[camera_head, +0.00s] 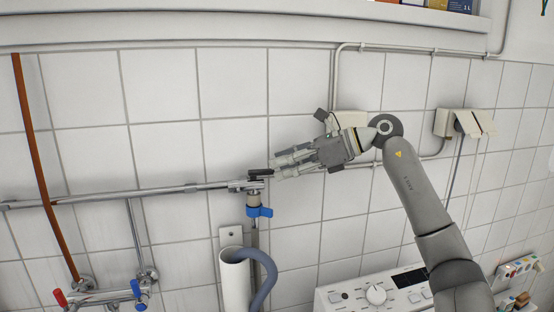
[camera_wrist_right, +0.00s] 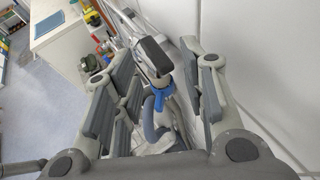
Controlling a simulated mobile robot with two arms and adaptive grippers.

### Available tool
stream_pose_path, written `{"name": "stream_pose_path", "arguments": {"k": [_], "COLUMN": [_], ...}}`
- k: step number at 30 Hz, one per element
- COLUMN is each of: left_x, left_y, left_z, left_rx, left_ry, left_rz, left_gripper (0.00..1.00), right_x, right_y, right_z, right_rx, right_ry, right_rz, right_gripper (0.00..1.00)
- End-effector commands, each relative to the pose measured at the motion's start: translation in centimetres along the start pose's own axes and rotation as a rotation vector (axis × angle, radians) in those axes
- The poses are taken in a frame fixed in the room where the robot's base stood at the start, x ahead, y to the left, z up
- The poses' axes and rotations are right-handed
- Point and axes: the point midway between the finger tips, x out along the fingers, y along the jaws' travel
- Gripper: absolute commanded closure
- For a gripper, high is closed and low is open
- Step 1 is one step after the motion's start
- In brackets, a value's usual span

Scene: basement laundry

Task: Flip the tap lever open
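A metal tap (camera_head: 248,185) sits at the right end of the horizontal wall pipe. A black lever (camera_head: 260,173) lies across its top, and a blue part (camera_head: 259,211) sits lower on its body. My right gripper (camera_head: 274,169) reaches in from the right, its fingertips close to the black lever. In the right wrist view the right gripper (camera_wrist_right: 158,68) is open. The black lever's end (camera_wrist_right: 153,55) and the blue part (camera_wrist_right: 160,92) show between its fingers. I cannot tell whether the fingers touch the lever. My left gripper is not in view.
A white standpipe (camera_head: 234,283) with a grey hose (camera_head: 267,275) stands below the tap. A white washing machine (camera_head: 372,296) is at the lower right. Red and blue taps (camera_head: 100,297) are at the lower left. Wall sockets (camera_head: 465,122) and conduit are on the tiled wall.

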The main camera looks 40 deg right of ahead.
Motion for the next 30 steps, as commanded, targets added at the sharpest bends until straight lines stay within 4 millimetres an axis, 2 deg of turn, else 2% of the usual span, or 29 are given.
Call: {"name": "stream_pose_path", "arguments": {"k": [1,6,16,25,30], "left_x": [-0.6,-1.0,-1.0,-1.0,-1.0], "left_y": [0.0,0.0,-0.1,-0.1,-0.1], "left_z": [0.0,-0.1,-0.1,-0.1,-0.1], "left_rx": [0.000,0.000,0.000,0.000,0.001], "left_ry": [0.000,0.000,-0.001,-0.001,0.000], "left_rz": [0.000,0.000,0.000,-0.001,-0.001], "left_gripper": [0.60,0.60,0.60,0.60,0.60], "right_x": [0.6,2.1,2.4,2.4,2.4], "right_y": [0.0,-0.1,0.0,0.0,-0.1], "right_z": [0.2,0.1,-0.1,-0.1,-0.1], "right_rx": [0.001,0.000,-0.001,0.000,0.000], "right_ry": [-0.001,0.000,0.001,0.000,0.000], "right_rz": [0.001,-0.001,-0.001,-0.001,-0.002], "right_gripper": [0.61,0.61,0.62,1.00,1.00]}}
